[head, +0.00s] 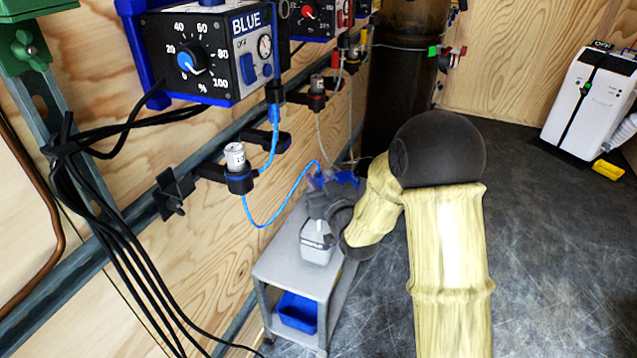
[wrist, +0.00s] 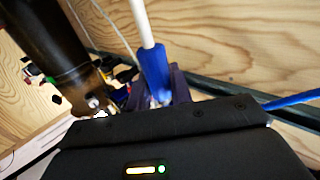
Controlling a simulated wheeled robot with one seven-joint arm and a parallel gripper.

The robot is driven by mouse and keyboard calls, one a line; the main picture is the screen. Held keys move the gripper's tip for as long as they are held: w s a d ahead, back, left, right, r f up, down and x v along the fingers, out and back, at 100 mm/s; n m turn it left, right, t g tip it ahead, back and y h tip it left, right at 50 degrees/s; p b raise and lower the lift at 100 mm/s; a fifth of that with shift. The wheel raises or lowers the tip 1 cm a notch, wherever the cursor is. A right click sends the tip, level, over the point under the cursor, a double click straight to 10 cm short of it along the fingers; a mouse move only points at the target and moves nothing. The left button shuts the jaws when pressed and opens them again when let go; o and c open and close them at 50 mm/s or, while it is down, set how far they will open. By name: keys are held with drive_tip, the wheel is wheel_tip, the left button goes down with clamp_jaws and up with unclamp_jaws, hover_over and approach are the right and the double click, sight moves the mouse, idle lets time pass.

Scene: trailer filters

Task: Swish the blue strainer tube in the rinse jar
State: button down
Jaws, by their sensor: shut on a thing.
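My gripper (head: 328,184) is low over the grey cart, shut on the blue strainer tube. In the wrist view the tube's blue sleeve (wrist: 154,68) and white rod (wrist: 141,22) stand between the dark fingers (wrist: 160,92). A blue hose (head: 290,196) runs to the tube from the left in the head view. The whitish rinse jar (head: 316,252) stands on the cart's top, just below my gripper. My gripper and wrist cover part of the jar's top. I cannot tell whether the tube's lower end is inside it.
The grey cart (head: 278,266) has a blue bin (head: 296,312) on its lower shelf. The blue control box (head: 205,55) and a hose holder (head: 238,180) are on the wall rail. A dark column (head: 400,85) stands behind. Dark floor (head: 550,240) is open at right.

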drive_tip(key=shift+r+p, duration=3.25)
drive_tip(key=shift+r, duration=2.3)
drive_tip(key=shift+f, duration=0.1)
